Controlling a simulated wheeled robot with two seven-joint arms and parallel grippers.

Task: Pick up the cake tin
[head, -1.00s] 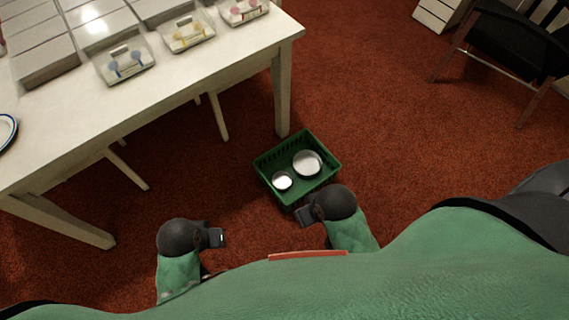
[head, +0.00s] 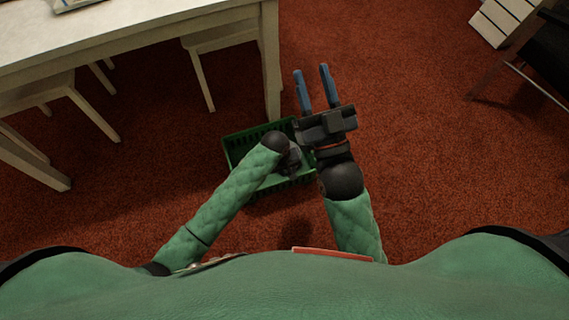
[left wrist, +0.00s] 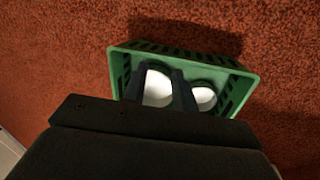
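Two round tins with white tops lie in a green crate (head: 240,143) on the floor. In the left wrist view the larger tin (left wrist: 158,90) sits left of the smaller tin (left wrist: 205,97). I cannot tell which is the cake tin. My left gripper (left wrist: 157,72) points down into the crate (left wrist: 215,60). Its dark fingers stand apart on either side of the larger tin; I cannot tell whether they touch it. In the head view my left forearm and hand mostly hide the tins. My right gripper (head: 316,88) is open and empty, its blue fingers pointing away beyond the crate's right side.
A white table (head: 150,35) stands at the upper left, one leg close behind the crate. White stools (head: 60,90) are under it. A black chair (head: 540,65) and a white drawer unit (head: 503,20) are at the upper right. The red carpet right of the crate is clear.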

